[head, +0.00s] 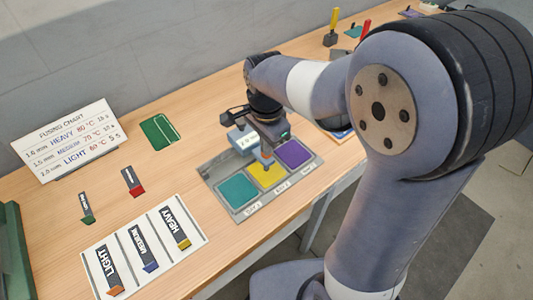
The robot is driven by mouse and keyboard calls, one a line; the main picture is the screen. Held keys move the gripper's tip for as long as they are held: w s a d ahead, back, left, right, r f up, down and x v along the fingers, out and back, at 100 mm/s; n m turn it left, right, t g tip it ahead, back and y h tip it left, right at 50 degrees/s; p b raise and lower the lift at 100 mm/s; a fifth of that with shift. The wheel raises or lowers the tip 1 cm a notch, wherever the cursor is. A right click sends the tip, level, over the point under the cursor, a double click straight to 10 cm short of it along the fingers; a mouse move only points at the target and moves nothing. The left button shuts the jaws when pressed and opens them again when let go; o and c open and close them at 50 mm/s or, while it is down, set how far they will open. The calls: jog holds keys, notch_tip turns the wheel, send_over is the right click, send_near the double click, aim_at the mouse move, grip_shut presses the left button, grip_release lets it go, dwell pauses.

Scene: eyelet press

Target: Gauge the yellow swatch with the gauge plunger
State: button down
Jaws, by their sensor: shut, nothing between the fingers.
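The yellow swatch (268,176) lies in the middle bay of a grey tray (226,217), between a teal swatch (238,191) and a purple swatch (293,153). A gauge with a pale display (243,138) stands at the tray's back edge; its reading is too small to be sure of. My gripper (267,154) is shut and empty, pointing down over the back part of the yellow swatch. A small reddish and blue part, perhaps the gauge plunger, shows just under the fingers. I cannot tell whether the fingers touch it.
A fusing chart (68,138) stands at the back left, near a green pad (160,132). A white card (141,248) with LIGHT, MEDIUM and HEAVY tools lies at the front. Two loose tools (133,182) lie between. Yellow-handled (332,27) and red-handled tools stand at the back.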

jog(key=shift+r+p, duration=2.4)
jog(key=shift+r, duration=0.75)
